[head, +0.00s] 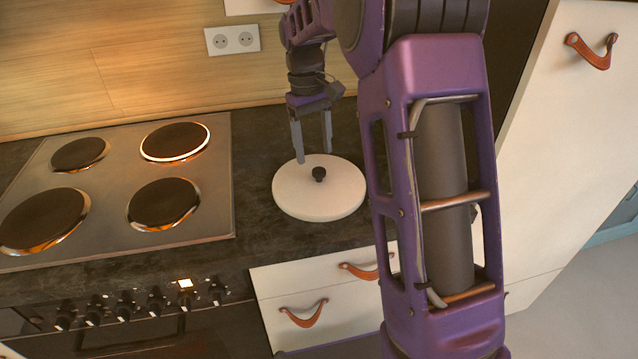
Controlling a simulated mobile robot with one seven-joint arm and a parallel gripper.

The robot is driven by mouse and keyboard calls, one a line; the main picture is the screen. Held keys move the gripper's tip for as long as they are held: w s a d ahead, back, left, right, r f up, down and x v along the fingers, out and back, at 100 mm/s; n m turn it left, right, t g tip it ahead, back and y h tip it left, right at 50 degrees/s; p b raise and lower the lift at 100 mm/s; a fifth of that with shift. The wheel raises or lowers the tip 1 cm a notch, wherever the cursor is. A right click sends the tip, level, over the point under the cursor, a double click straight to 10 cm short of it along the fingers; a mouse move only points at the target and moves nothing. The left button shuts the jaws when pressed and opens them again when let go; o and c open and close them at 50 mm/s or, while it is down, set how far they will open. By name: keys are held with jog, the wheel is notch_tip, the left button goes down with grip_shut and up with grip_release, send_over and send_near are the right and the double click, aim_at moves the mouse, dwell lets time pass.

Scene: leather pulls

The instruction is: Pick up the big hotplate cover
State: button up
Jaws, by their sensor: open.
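The big hotplate cover (305,200) is a round white disc with a small black knob (319,174) at its centre. It lies flat on the dark counter, to the right of the stove. My gripper (315,158) points down over the back part of the cover, with its two grey fingers apart and nothing between them. The fingertips appear just behind and above the knob. I cannot tell exactly how high they are above the disc.
A steel stove top (115,190) with several dark hotplates is on the left. A wooden backsplash with a socket (232,39) stands behind the dark counter (255,240). Drawers with leather pulls (304,314) are below. A tall white cabinet (570,140) stands at the right.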

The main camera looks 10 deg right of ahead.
aim_at(319, 170)
jog(key=f, duration=0.3)
jog(key=s+f+b, duration=0.1)
jog(key=shift+s+d+f, duration=0.1)
jog(key=shift+d+f, duration=0.25)
jog(key=shift+f, duration=0.05)
grip_shut()
